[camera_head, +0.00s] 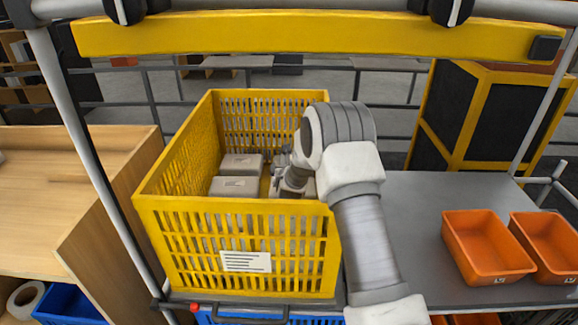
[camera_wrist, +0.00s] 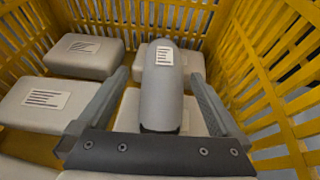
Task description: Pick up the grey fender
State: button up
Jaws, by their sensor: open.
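In the head view my gripper (camera_head: 281,172) reaches down into the crate, and my arm and the crate wall hide most of the fender.
Pale grey boxes with labels (camera_wrist: 84,56) lie around the fender in the crate. The slatted crate walls (camera_wrist: 262,50) rise close by on the right. Two orange bins (camera_head: 486,247) stand on the grey table at right. A yellow beam (camera_head: 300,36) crosses above.

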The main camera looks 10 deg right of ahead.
jog(key=shift+d+f+p+x, duration=0.15)
jog(key=shift+p+x, duration=0.1)
jog(key=shift+x, duration=1.15)
jog(key=shift+d+f+p+x, duration=0.15)
jog(key=shift+p+x, duration=0.1)
jog(key=shift+x, duration=1.15)
jog(key=shift+s, duration=0.15)
jog(key=shift+r, duration=0.1)
grip_shut()
